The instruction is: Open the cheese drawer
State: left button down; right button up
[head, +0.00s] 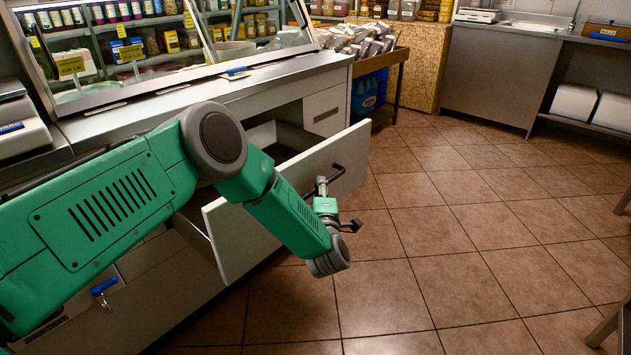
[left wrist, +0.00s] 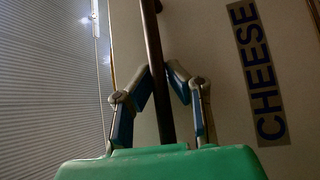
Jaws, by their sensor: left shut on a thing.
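The cheese drawer (head: 225,235) stands pulled out from under the counter, with a gap behind its white front and a dark interior. Its front also shows in the left wrist view (left wrist: 212,45), with a blue "CHEESE" label (left wrist: 257,72). My left gripper (head: 322,188) is at the outer face of the drawer front. In the left wrist view my left gripper (left wrist: 163,72) has its two fingers on either side of the dark bar handle (left wrist: 153,40), shut on it. The handle also shows in the head view (head: 338,172). My right gripper is in neither view.
The counter (head: 230,85) with a glass display case runs along the left. A closed drawer front (head: 326,108) is beyond the open one. A blue-handled item (head: 104,287) is low at the left. The tiled floor (head: 440,230) in front of the drawer is clear.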

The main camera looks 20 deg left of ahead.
pick_arm(q)
jog(key=d, duration=0.1)
jog(key=s+d, duration=0.1)
jog(key=d, duration=0.1)
jog(key=shift+s+d+f, duration=0.15)
jog(key=shift+s+f, duration=0.1)
jog(key=shift+f, duration=0.1)
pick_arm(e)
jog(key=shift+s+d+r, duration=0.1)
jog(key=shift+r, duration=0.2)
pick_arm(q)
jog(key=shift+d, duration=0.1)
jog(key=c, duration=1.6)
grip_release()
jog(key=shift+w+r, duration=0.1)
jog(key=shift+w, duration=0.05)
jog(key=v, duration=1.2)
